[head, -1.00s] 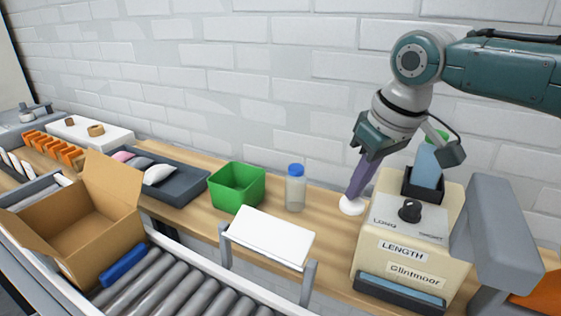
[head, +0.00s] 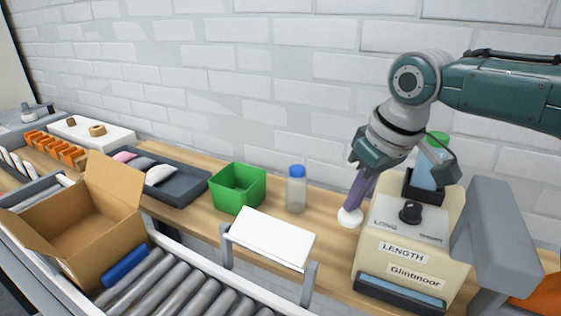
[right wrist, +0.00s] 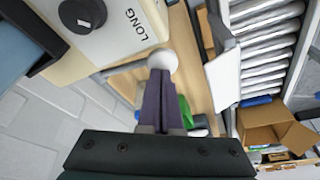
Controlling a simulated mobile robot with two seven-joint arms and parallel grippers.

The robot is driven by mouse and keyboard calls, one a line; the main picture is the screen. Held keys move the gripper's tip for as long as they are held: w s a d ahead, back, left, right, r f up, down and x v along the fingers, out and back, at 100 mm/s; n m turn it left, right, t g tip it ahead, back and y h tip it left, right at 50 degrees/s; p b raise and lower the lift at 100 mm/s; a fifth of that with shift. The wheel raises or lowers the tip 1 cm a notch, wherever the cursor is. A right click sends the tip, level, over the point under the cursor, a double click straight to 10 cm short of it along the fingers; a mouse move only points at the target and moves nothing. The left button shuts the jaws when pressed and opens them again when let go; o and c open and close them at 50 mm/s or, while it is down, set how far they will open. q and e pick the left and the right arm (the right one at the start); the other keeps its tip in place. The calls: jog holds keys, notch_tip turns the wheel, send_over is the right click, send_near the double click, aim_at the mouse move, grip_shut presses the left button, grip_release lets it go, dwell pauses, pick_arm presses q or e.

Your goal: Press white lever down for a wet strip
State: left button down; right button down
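The cream tape dispenser (head: 367,255), marked LENGTH and Glintmoor, stands at the right of the bench with a black dial on top. The round white end of its lever (head: 349,218) sticks out at its left side; the rest of the lever is hidden. My right gripper (head: 353,205) points down, its purple fingers together, the tips against the top of the white end. In the right wrist view the white end (right wrist: 163,60) shows just beyond the closed tips. No strip shows at the dispenser's dark front slot. My left gripper is not in view.
A bottle (head: 428,168) with a green cap sits in a black holder on the dispenser. A grey panel (head: 490,225) stands close at its right. A blue-capped bottle (head: 296,190), green bin (head: 238,190) and white plate (head: 270,237) are left. An open carton (head: 85,235) sits on the rollers.

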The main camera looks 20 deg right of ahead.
aim_at(352, 216)
jog(key=shift+s+f, duration=0.1)
jog(key=shift+f, duration=0.1)
dwell(0.3)
jog(key=shift+a+f, duration=0.15)
jog(key=shift+f, duration=0.2)
jog(key=shift+s+f, duration=0.1)
jog(key=shift+f, duration=0.05)
jog(key=shift+a+f, duration=0.15)
jog(key=shift+f, duration=0.2)
dwell(0.5)
jog(key=shift+s, duration=0.1)
jog(key=shift+f, duration=0.5)
